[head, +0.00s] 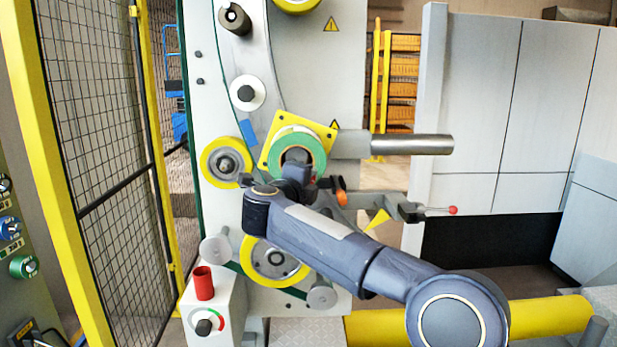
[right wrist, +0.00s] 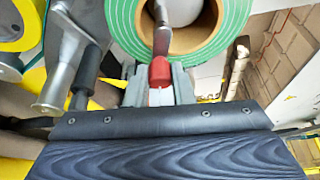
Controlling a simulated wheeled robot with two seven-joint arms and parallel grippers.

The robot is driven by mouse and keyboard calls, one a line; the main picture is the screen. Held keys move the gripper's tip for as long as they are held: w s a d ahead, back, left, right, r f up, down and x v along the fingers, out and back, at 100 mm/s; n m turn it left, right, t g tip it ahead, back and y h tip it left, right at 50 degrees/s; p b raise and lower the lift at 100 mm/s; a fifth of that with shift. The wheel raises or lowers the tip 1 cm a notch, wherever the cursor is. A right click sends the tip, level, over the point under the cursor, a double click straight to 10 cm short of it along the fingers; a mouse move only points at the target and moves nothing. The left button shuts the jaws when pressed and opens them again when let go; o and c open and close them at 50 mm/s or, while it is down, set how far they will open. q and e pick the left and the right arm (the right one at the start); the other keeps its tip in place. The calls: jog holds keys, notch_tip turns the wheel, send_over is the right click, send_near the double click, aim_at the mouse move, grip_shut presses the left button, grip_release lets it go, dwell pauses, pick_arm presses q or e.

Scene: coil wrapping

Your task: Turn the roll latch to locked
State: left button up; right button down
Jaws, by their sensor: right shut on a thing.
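The green tape roll (head: 298,152) sits on the machine in front of a yellow square plate (head: 328,132). In the right wrist view the green roll (right wrist: 236,22) shows its brown core. The roll latch shows there as a metal lever (right wrist: 163,38) with a red tip (right wrist: 160,72), standing in front of the core's opening. My right gripper (right wrist: 160,84) is shut on the red tip from below. In the head view my right gripper (head: 298,174) covers the lower front of the roll and hides most of the latch. My left gripper is not in view.
Yellow-rimmed rollers (head: 226,162) surround the roll, and a steel bar (head: 410,144) sticks out to the right. A rod with a red ball (head: 452,210) lies right of my wrist. A mesh fence (head: 95,120) stands left. A red cylinder (head: 204,283) stands on a box with a dial.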

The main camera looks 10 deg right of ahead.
jog(key=shift+a+f+m+y, duration=0.15)
jog(key=shift+f+m+y, duration=0.2)
jog(key=shift+m, duration=0.35)
jog(key=shift+f, duration=0.1)
jog(key=c, duration=1.3)
grip_release()
jog(key=shift+o, duration=0.2)
jog(key=b+v, duration=0.1)
jog(key=v, duration=0.6)
jog(key=shift+s+a+r+b, duration=0.2)
jog(key=shift+s+a+b, duration=0.05)
jog(key=shift+s+b, duration=0.1)
